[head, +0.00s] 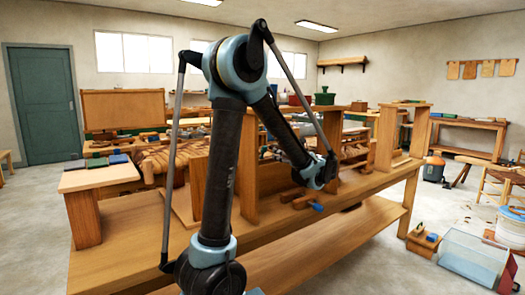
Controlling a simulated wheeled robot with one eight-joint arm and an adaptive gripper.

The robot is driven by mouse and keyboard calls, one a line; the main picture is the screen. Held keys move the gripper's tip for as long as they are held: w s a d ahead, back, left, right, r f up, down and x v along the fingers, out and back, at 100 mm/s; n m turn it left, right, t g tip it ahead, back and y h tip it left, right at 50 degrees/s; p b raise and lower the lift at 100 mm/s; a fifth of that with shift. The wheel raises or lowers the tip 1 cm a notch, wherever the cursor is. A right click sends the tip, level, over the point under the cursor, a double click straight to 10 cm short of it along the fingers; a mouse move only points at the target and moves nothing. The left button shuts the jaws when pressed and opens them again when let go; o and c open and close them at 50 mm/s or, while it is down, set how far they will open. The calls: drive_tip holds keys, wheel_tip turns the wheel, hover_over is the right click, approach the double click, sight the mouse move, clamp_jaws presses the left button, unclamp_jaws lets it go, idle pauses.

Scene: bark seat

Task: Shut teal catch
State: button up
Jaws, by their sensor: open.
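I cannot make out a teal catch for certain. A small blue piece (316,206) lies beside brown wooden blocks (296,196) on the long wooden bench (375,186); its exact shape is too small to tell. My gripper (326,176) is at the end of my arm, above the bench and a little above and right of the blue piece, apart from it. It is open; its fingers are small and partly hidden by my wrist. My arm covers the middle of the bench.
Wooden uprights (387,138) stand on the bench. A worktable with small boxes (98,178) is at the left, and a teal door (41,104) is in the far wall. A clear bin (474,260) and a bucket (511,226) stand on the floor at the right.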

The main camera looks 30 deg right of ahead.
sight(266, 148)
drive_tip(key=w, duration=0.9)
drive_tip(key=w+a, duration=0.1)
drive_tip(key=w, duration=0.3)
drive_tip(key=shift+w, duration=0.3)
drive_tip(key=shift+c, duration=0.5)
clamp_jaws()
